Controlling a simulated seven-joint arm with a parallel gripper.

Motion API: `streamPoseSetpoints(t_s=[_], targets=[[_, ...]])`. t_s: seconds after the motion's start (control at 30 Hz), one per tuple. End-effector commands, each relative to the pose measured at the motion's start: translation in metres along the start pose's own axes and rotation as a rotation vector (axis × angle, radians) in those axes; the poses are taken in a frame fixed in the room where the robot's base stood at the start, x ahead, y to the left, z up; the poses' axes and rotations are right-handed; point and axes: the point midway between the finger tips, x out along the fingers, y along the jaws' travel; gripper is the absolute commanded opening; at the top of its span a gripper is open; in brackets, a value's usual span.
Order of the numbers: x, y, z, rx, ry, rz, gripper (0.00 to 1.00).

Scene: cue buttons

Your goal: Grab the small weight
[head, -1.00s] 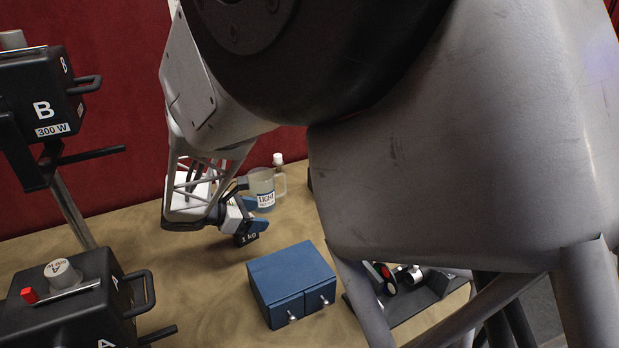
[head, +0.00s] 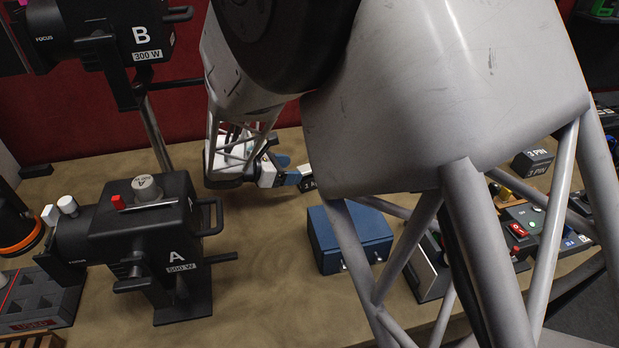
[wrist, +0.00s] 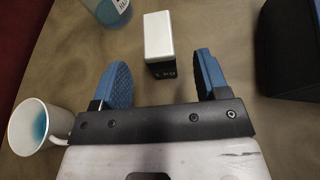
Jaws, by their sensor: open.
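The small weight is a block with a pale top and a dark side lettered "1 kg" in the wrist view (wrist: 158,38). In the head view only a dark lettered corner of it (head: 308,183) shows, beside the fingers and partly hidden by my arm. My gripper (wrist: 163,62) is open, its two blue-padded fingers apart and empty. The gripper also shows in the head view (head: 290,177), low over the table.
A white mug (wrist: 36,128) stands left of the gripper. A jug (wrist: 108,10) is ahead left. A blue drawer box (head: 350,238) stands to the right. Lamp A (head: 140,235) and lamp B (head: 110,40) are at left. Bare table lies between lamp A and the box.

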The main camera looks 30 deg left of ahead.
Motion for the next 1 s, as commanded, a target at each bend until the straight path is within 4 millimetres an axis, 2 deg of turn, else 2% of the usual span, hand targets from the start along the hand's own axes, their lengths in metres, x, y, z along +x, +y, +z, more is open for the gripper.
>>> streamPoseSetpoints(t_s=[0.2,0.67,1.0], targets=[[0.016,0.000,0.000,0.000,0.000,-0.002,0.68],[0.022,0.000,0.000,0.000,0.000,-0.002,0.68],[0.057,0.002,0.001,0.000,0.000,-0.003,0.68]])
